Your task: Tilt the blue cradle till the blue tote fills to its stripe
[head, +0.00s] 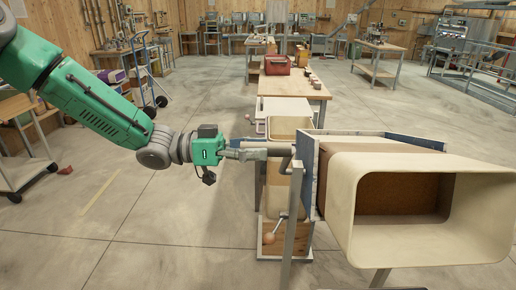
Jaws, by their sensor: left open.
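The blue cradle (308,172) is a worn blue-grey frame at right of centre in the head view. It holds a large cream bin (345,215) lying on its side, its open mouth facing me and to the right. Brown material (398,194) shows deep inside the bin. A grey bent handle (287,161) sticks out at the cradle's left side. My left gripper (262,153) is open, its fingers pointing right close beside this handle; whether they touch it I cannot tell. I cannot make out a blue tote or a stripe. My right gripper is out of view.
Behind the cradle, a cream container (289,126) stands in a row leading to a wooden table (290,86) with a red box (277,65). A lever with a round knob (269,238) sits low by the cradle. The concrete floor at left is mostly clear.

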